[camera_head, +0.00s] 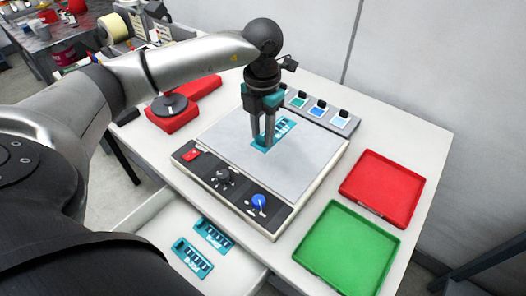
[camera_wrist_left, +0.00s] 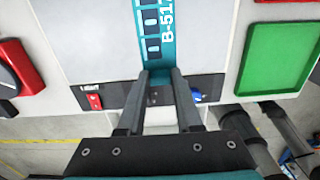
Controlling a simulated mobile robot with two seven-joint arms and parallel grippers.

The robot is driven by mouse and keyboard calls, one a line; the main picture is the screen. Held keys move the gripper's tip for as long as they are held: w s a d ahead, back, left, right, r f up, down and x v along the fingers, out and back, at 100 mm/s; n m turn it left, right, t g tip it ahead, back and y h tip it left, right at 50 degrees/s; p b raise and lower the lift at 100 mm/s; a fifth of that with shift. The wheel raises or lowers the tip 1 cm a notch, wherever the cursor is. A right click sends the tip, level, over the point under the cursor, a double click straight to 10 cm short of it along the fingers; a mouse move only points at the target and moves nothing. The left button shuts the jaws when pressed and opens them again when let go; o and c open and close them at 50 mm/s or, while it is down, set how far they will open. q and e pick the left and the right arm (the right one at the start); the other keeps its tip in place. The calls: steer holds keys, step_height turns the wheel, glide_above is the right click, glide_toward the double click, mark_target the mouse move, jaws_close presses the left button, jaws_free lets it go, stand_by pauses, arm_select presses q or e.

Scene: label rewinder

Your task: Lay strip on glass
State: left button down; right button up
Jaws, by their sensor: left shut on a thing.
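The teal strip (camera_head: 276,133) with dark windows is over the pale glass top (camera_head: 306,157) of the inspection box, near its middle. My left gripper (camera_head: 262,142) points down over the glass and is shut on the near end of this strip. In the left wrist view the strip (camera_wrist_left: 155,32) runs up from between the fingertips (camera_wrist_left: 160,75) and reads "B-51", with the rest cut off. I cannot tell whether the strip touches the glass or hangs just above it. My right gripper is not in view.
Two more teal strips (camera_head: 192,257) lie in the open drawer (camera_head: 150,212). A red tray (camera_head: 382,187) and a green tray (camera_head: 345,246) stand right of the box. A panel with a blue knob (camera_head: 259,201) fronts it. Colour samples (camera_head: 318,108) stand behind; a red rewinder (camera_head: 172,112) is left.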

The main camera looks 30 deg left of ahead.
arm_select(q)
steer(key=shift+f, duration=3.55)
steer(key=shift+f, duration=0.1)
steer(key=c, duration=0.6)
jaws_free()
step_height(320, 180, up, 12)
steer(key=shift+r, duration=0.15)
